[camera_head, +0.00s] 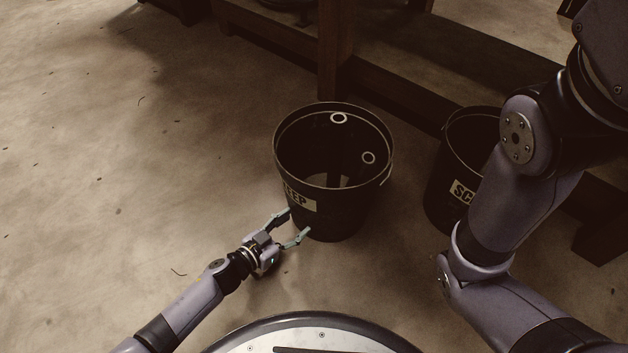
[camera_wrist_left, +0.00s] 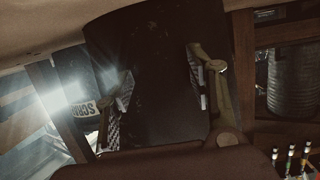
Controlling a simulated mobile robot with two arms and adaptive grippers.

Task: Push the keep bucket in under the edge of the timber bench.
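The keep bucket (camera_head: 345,215) is a black, open-topped pail standing upright on the floor in the middle of the head view. Its pale label is partly cut off and reads "EEP". Two pale rings and something light show inside it. My left gripper (camera_head: 297,221) is low at its near left side, fingers apart, nothing held. I cannot tell whether the fingertips touch it. In the left wrist view a dark wall, apparently the bucket (camera_wrist_left: 160,60), fills the space beyond the spread fingers. The timber bench (camera_head: 335,60) stands behind the bucket. My right gripper is out of view.
A second black bucket (camera_head: 450,165) with a label starting "SC" stands to the right, partly hidden by my right arm. The bench's low beam (camera_head: 385,85) runs behind both buckets. The floor (camera_head: 120,150) on the left is open, with small scraps.

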